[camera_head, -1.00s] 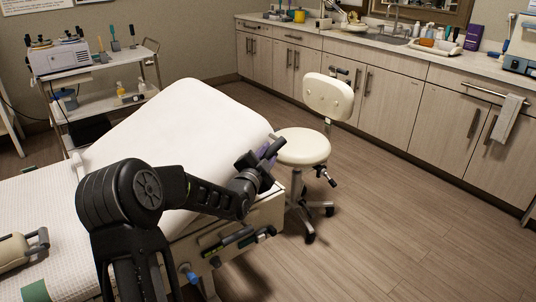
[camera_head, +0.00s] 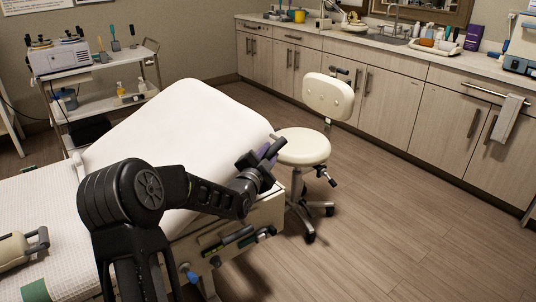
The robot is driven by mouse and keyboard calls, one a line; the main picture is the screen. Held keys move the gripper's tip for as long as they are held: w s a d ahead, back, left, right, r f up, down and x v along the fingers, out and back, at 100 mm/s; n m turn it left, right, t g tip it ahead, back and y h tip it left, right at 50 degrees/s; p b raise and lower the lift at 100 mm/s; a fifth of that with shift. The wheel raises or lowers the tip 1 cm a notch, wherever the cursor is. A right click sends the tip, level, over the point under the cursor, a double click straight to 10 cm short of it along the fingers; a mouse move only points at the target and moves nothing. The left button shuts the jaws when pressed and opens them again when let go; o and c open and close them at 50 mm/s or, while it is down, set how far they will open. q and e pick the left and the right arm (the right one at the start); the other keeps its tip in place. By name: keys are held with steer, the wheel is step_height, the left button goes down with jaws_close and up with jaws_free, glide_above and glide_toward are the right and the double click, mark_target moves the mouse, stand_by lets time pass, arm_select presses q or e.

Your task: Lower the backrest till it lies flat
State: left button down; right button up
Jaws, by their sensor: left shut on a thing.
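The white padded backrest (camera_head: 175,125) of the treatment bed is raised at a slope in the head view. Its flat seat part (camera_head: 40,205) lies at the lower left under a textured white cover. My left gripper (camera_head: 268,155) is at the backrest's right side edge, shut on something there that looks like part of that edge. A bit of purple shows between the fingers. The exact grip is hidden by the gripper and wrist. My right gripper is not in view.
A cream stool (camera_head: 303,147) stands just right of the backrest. A trolley (camera_head: 100,70) with devices is behind it on the left. Cabinets (camera_head: 390,105) line the back right. Tools hang on the bed's side panel (camera_head: 270,210). The floor at right is clear.

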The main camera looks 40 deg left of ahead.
arm_select(q)
steer(key=w+d+f+m+g+b, duration=0.1)
steer(key=w+f+g+b, duration=0.1)
steer(key=f, duration=0.9)
steer(key=w+d+f+m+g+b, duration=0.1)
steer(key=w+f+b, duration=0.3)
steer(key=f, duration=0.8)
steer(key=shift+f+g+h+b, duration=0.3)
steer(key=shift+g+b, duration=0.5)
steer(key=shift+b, duration=0.4)
steer(key=c, duration=1.3)
jaws_free()
steer(key=shift+f, duration=0.15)
steer(key=shift+c, duration=0.2)
steer(key=shift+o, duration=0.9)
steer(key=shift+w, duration=0.1)
steer(key=shift+r, duration=0.3)
